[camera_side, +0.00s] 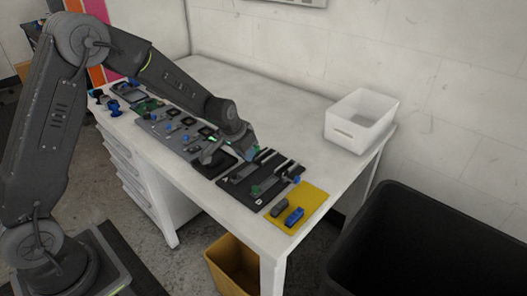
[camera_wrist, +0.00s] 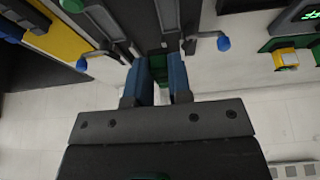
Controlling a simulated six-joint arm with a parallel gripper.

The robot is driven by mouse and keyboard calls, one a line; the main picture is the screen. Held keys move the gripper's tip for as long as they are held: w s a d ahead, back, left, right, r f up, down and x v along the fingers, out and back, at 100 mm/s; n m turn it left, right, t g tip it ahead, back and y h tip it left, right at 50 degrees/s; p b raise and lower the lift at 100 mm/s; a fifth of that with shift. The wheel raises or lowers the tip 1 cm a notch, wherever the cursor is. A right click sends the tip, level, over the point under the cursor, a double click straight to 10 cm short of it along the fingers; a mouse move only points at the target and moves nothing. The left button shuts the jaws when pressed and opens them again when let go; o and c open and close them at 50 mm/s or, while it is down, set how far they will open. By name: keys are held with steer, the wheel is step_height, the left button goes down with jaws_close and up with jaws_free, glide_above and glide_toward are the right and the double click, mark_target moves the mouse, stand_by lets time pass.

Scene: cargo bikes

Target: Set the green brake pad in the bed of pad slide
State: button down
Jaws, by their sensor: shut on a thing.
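My gripper (camera_wrist: 163,75) has blue fingers and is shut on the green brake pad (camera_wrist: 159,62), of which only a small part shows between the fingertips in the wrist view. In the side view my gripper (camera_side: 251,152) is low at the back edge of a black plate with raised rails (camera_side: 236,187), which seems to be the pad slide. In the wrist view dark rails (camera_wrist: 142,20) run up from the fingertips. I cannot tell whether the pad touches the bed.
A green knob (camera_side: 255,190) and a blue knob (camera_side: 297,180) stand on the black plate. A yellow mat (camera_side: 313,198) with grey and blue blocks lies at its right. A white bin (camera_side: 345,132) stands behind. Fixtures with blue knobs crowd the left; the table's back is clear.

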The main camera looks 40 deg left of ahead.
mark_target(246, 173)
steer(key=shift+s+a+f, duration=0.25)
steer(key=shift+a+f, duration=0.3)
steer(key=shift+a, duration=0.15)
steer(key=shift+f, duration=1.9)
steer(key=shift+f, duration=0.55)
steer(key=c, duration=1)
jaws_free()
steer(key=shift+o, duration=0.2)
steer(key=shift+r, duration=0.1)
steer(key=v, duration=1.4)
steer(key=s+d+r, duration=0.2)
steer(key=s+r, duration=0.2)
steer(key=s, duration=0.4)
steer(key=s+d+r, duration=0.1)
steer(key=s+r, duration=0.3)
steer(key=s, duration=0.4)
steer(key=s+d+r+t, duration=0.1)
steer(key=s+r, duration=0.3)
steer(key=s, duration=0.4)
steer(key=shift+d, duration=0.85)
